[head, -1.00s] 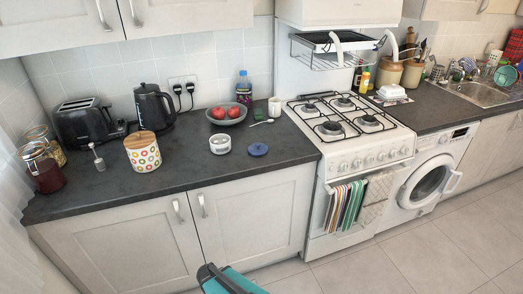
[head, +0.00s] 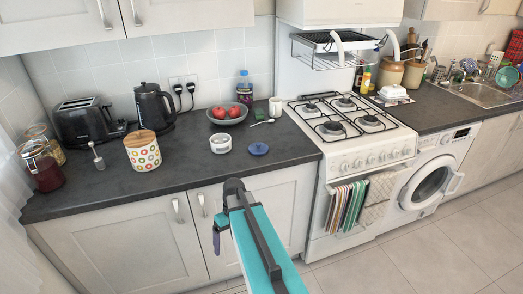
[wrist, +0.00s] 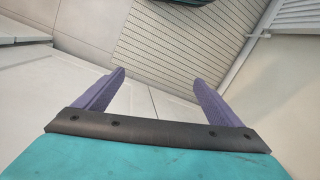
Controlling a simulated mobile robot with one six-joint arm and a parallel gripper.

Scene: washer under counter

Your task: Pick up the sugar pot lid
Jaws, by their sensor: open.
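A small blue lid (head: 258,149) with a knob lies flat on the dark counter, near its front edge. A small white pot (head: 220,144) stands open just left of it; it looks like the sugar pot. My gripper (head: 219,232) is in front of the cupboard doors, below the counter edge and lower left of the blue lid, apart from it. In the wrist view my gripper (wrist: 158,85) shows two purple fingers spread wide with nothing between them. The lid does not show in the wrist view.
Behind the lid are a bowl of red fruit (head: 227,114), a spoon (head: 262,122) and a white mug (head: 275,106). A spotted canister (head: 143,152) stands to the left. The gas stove (head: 350,133) is to the right. Counter around the lid is clear.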

